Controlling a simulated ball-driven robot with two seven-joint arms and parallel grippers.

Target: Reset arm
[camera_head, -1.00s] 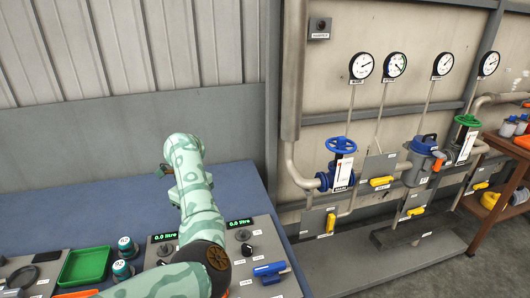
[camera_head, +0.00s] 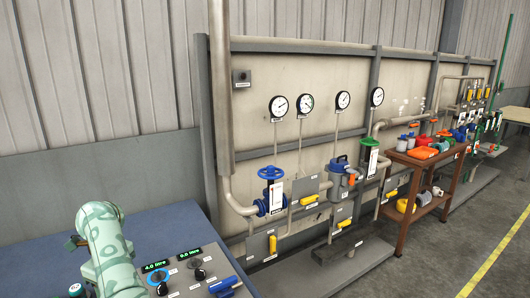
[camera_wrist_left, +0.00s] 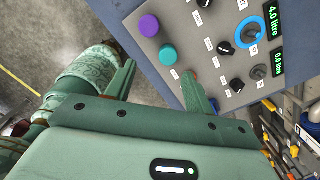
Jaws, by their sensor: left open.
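My left gripper (camera_wrist_left: 158,88) shows in the left wrist view with its two green fingers apart and nothing between them. It is over the edge of a grey control panel (camera_wrist_left: 215,15). The right finger overlaps the panel near a small red button that it partly hides. In the head view a green patterned link of my arm (camera_head: 106,255) stands at the lower left, beside the panel (camera_head: 205,262); the gripper itself is not clear there. My right gripper is not in view.
Right of the blue table (camera_head: 150,225) are pipes with a blue valve wheel (camera_head: 270,172), gauges and a brown cart (camera_head: 400,230). Floor at right is open.

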